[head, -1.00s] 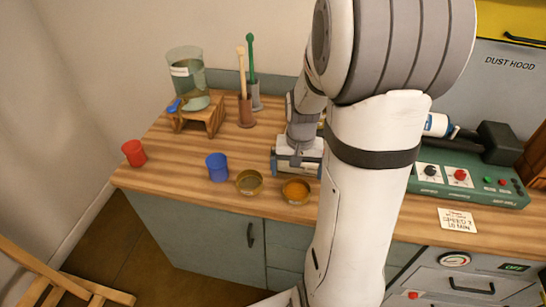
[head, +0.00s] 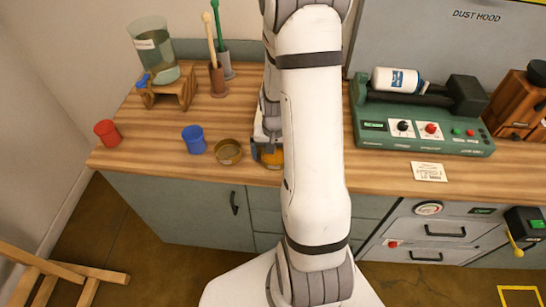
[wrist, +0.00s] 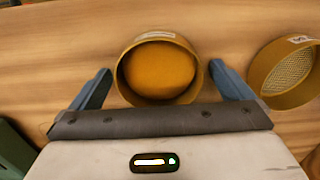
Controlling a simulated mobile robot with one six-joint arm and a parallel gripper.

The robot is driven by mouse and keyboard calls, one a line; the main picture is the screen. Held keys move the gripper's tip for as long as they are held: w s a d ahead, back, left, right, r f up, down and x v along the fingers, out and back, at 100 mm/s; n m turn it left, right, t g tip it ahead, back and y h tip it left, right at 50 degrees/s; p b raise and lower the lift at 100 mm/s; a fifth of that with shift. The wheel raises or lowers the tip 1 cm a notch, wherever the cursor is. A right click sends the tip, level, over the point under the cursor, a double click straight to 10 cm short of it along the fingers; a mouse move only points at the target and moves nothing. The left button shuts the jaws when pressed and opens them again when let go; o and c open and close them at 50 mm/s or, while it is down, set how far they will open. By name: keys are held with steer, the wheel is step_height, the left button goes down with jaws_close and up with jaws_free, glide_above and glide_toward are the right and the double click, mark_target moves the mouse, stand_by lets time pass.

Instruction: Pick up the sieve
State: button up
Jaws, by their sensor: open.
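Two round, short-walled brass-coloured vessels stand near the counter's front edge. One has a visible mesh floor, like a sieve (wrist: 290,76); in the head view it is the left one (head: 228,152). The other, an orange-floored round vessel (wrist: 158,72), has a label on its rim; I cannot tell whether its floor is mesh or pigment. My gripper (wrist: 160,75) is open, with one finger on each side of this orange one. I cannot tell whether they touch it. In the head view my arm partly hides the orange vessel (head: 273,159).
A blue cup (head: 194,140) and a red cup (head: 108,133) stand further left. A glass vessel (head: 153,50) on a wooden stand is behind them. A green machine (head: 424,128) and a card (head: 429,172) are to the right. The counter's front edge is close.

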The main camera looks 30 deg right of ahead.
steer(key=shift+c, duration=0.4)
steer(key=c, duration=1)
